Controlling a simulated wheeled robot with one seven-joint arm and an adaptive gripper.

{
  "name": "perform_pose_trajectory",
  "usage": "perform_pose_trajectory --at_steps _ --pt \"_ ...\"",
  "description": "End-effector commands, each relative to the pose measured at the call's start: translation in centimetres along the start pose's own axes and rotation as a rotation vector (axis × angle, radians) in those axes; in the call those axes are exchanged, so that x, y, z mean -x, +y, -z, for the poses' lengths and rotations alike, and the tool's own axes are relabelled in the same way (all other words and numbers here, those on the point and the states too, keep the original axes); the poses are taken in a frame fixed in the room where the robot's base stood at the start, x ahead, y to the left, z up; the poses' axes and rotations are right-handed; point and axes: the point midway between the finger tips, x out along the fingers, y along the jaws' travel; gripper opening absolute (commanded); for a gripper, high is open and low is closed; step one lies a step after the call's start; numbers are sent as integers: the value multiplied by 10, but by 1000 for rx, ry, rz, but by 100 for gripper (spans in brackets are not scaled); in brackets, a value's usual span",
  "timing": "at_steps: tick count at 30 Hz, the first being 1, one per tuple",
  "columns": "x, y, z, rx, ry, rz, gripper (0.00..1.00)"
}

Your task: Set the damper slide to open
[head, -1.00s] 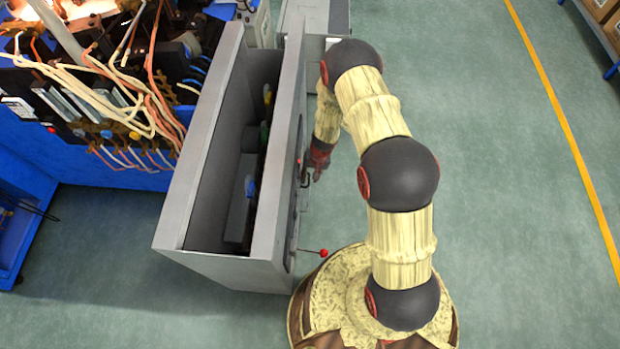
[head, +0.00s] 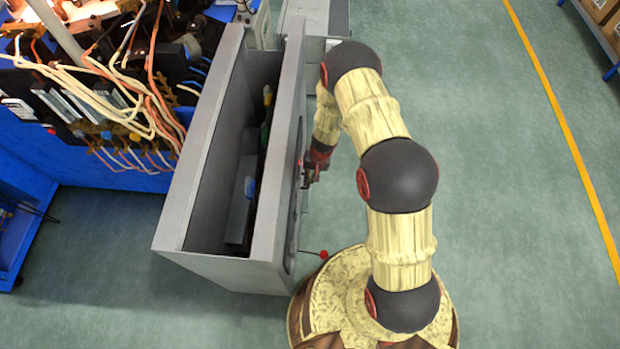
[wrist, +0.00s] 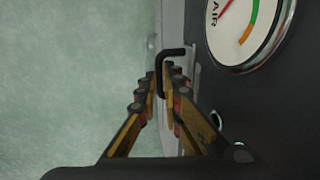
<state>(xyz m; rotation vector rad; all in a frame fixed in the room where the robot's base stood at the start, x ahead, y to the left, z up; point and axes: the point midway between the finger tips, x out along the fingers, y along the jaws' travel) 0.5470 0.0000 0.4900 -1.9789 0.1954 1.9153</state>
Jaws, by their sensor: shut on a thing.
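A black bent handle (wrist: 171,54), which seems to be the damper slide's handle, stands out from the dark front panel in the wrist view. My gripper (wrist: 161,82) has its yellow fingers on either side of the handle's stem and is shut on it. In the head view my gripper (head: 308,174) is at the right face of the grey cabinet (head: 290,110), and it largely hides the handle there. The slide's track and any open or closed marks cannot be made out.
A round gauge (wrist: 244,32) marked AIR sits on the panel beside the handle. A red knob on a thin rod (head: 323,254) sticks out from the cabinet lower down. A blue bench with wires (head: 110,180) stands at left. Green floor at right is clear.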

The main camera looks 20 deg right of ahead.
Motion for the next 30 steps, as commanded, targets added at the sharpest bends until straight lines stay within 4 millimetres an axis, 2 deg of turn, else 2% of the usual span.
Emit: perform_pose_trajectory --at_steps 18,23,30 --pt "-1 1 2 2 -4 -1 0" --pt "1 1 25 2 -1 0 0" --pt "-2 2 75 2 0 1 0"
